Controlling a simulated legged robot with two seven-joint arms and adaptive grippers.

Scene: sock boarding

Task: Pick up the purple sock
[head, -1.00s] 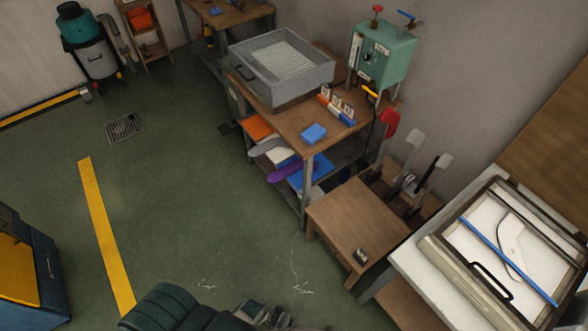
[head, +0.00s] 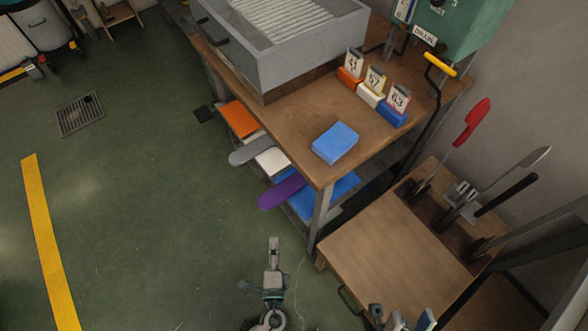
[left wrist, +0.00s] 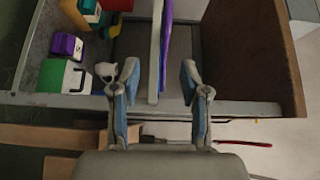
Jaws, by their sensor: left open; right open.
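The purple sock (head: 282,192) is a long flat shape with a rounded end. It sticks out from the shelf under the wooden table in the head view. My left gripper (head: 273,242) is below it there, apart from it. In the left wrist view my left gripper (left wrist: 158,82) is open. A thin upright purple strip (left wrist: 167,35), apparently the sock seen edge-on, lies ahead between its fingers beside a pale strip. My right gripper (head: 400,318) is open and empty at the bottom edge, partly cut off.
The table leg (head: 319,212) stands right of the purple sock. A lower wooden stand (head: 390,255) is to the right.

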